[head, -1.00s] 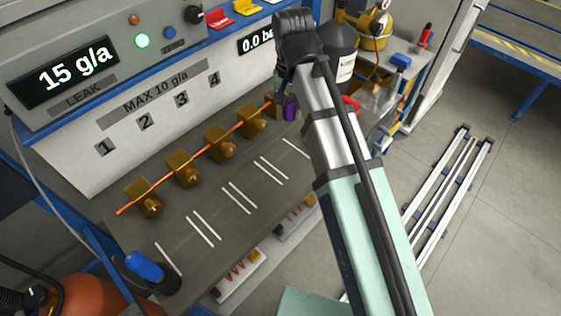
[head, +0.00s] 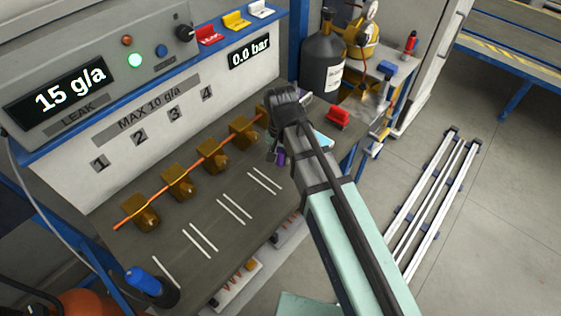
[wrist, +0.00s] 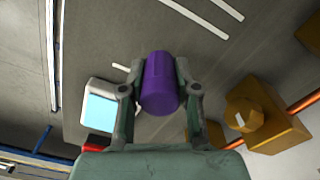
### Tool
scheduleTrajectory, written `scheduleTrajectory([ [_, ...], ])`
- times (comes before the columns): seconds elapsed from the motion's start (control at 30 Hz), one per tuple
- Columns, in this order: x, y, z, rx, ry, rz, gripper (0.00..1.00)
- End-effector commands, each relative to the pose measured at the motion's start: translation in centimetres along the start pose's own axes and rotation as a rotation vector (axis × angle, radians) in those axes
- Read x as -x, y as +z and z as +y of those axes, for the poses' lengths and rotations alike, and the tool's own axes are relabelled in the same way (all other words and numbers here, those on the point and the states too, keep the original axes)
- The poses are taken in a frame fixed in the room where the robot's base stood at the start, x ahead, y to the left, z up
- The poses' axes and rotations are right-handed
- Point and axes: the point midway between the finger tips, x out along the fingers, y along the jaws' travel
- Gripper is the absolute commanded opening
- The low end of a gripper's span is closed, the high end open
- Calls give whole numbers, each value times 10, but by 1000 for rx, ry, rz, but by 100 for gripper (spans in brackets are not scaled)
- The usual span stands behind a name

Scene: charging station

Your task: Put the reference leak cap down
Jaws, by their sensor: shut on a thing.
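The reference leak cap appears to be the purple cylinder (wrist: 159,83) held between the two fingers of my gripper (wrist: 161,70) in the wrist view. The fingers are shut on its sides. In the head view only a small purple part (head: 281,158) shows beside my gripper (head: 275,151), which my arm largely hides. The gripper is over the right end of the grey bench top (head: 215,215). I cannot tell whether the cap touches the bench.
Several brass blocks (head: 179,183) stand along an orange pipe left of my gripper. White line marks (head: 235,208) lie in front of them. A device with a light-blue screen (wrist: 99,111) lies beside the gripper. A red object (head: 338,117) and dark bottle (head: 322,62) are behind.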

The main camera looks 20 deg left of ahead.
Motion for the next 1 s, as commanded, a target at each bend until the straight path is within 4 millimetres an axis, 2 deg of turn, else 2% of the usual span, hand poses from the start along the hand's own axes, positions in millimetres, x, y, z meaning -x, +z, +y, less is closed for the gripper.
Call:
scheduleTrajectory([
  [0.3, -32, 1, 0, 0, 1, -2, 7],
  [0.73, -38, 0, 0, 0, 1, -1, 7],
  [0.77, -37, 0, 0, 0, 1, -1, 41],
  [0.8, -37, 0, 0, 0, 1, -1, 55],
  [1.0, -36, 0, 0, 0, 1, -1, 56],
])
